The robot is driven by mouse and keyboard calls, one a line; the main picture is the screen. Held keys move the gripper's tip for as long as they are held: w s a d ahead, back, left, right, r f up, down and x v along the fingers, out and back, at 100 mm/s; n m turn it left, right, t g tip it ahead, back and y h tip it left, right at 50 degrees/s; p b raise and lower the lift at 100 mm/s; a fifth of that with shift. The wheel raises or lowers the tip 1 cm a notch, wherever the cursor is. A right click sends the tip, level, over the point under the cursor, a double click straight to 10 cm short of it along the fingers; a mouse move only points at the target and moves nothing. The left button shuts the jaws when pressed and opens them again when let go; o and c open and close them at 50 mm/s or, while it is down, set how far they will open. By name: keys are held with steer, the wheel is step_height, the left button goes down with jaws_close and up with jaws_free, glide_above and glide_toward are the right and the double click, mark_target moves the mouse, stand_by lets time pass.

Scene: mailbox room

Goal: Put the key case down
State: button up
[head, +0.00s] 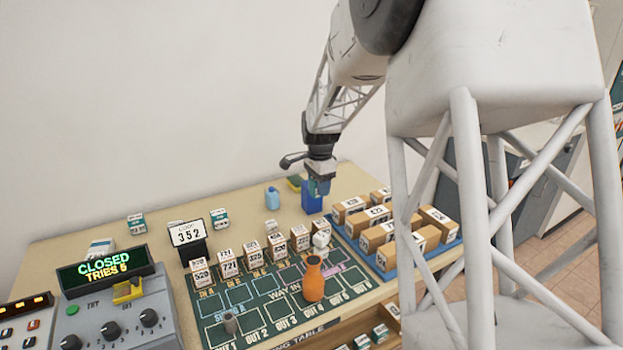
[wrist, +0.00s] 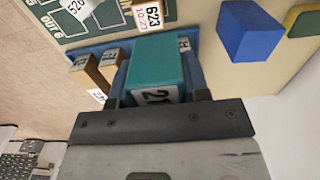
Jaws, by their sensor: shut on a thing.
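My gripper (head: 319,180) is shut on a teal box with a white number label (wrist: 155,68), which I take to be the key case. In the wrist view the case sits between the two fingers (wrist: 158,97), its label partly hidden by the gripper. In the head view only a bit of the teal case (head: 321,188) shows under the gripper, in front of or above a blue block (head: 312,204). I cannot tell the exact gap to the table. The blue block also shows to the right in the wrist view (wrist: 250,32).
A blue tray (head: 447,247) with several cardboard boxes stands right of the green board (head: 250,320). A light blue bottle (head: 272,198) and a yellow-green sponge (head: 294,182) are at the back. Table (head: 175,240) left of them is partly clear.

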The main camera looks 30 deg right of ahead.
steer(key=w+d, duration=0.1)
steer(key=w, duration=0.3)
steer(key=w+d+f, duration=0.1)
steer(key=w+d, duration=0.1)
steer(key=w, duration=0.3)
steer(key=w+d, duration=0.2)
steer(key=w, duration=0.3)
steer(key=shift+w+d+f, duration=0.1)
steer(key=shift+f, duration=0.1)
steer(key=shift+f, duration=1.8)
steer(key=shift+f, duration=0.15)
steer(key=o, duration=1)
steer(key=shift+c, duration=0.2)
steer(key=shift+r, duration=0.2)
step_height(320, 180, up, 12)
